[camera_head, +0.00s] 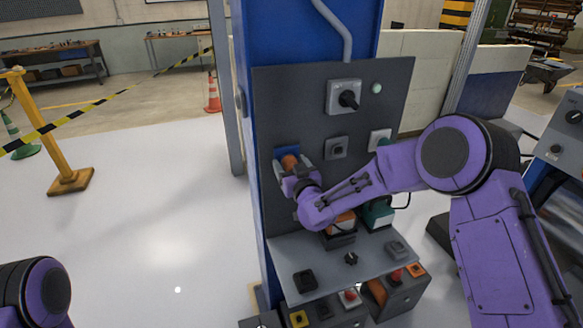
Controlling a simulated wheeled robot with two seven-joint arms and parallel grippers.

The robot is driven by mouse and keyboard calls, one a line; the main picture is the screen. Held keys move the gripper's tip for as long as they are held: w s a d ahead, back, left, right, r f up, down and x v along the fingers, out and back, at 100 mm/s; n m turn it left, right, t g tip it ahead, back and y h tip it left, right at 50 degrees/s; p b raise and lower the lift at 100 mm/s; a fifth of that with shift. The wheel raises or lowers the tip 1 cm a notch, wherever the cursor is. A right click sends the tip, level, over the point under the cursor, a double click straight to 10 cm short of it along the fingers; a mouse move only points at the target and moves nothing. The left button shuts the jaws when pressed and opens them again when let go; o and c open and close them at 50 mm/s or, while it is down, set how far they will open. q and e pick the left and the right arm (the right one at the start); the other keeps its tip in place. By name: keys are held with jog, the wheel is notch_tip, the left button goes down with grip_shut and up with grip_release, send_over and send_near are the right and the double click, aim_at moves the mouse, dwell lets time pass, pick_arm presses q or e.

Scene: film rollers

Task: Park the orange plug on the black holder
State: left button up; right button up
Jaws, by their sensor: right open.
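An orange plug (290,161) sits at a blue socket (282,153) on the left side of the dark upright panel. My right gripper (290,172) is open at this plug, its fingers close around or beside it; I cannot tell if they touch. Lower down, an orange part (343,223) shows at a black holder (341,240), partly hidden behind my right forearm. I cannot tell whether that orange part is a second plug. My left gripper is out of view; only a piece of my left arm shows at the lower left.
The dark panel (290,95) carries a rotary switch (346,97) and grey sockets. A teal device (378,214) stands right of the holder. A sloped console (320,275) with knobs juts out below. A yellow barrier post (45,135) stands left; the floor between is clear.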

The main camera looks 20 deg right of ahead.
dwell(0.8)
grip_shut()
jog(key=shift+s+f, duration=0.2)
jog(key=shift+f, duration=0.05)
jog(key=shift+s+r, duration=0.15)
jog(key=shift+s, duration=0.35)
jog(key=shift+s+r, duration=0.15)
jog(key=shift+s, duration=0.35)
jog(key=shift+s+f, duration=0.1)
jog(key=shift+s, duration=0.3)
jog(key=shift+s+d, duration=0.1)
jog(key=shift+s, duration=1.35)
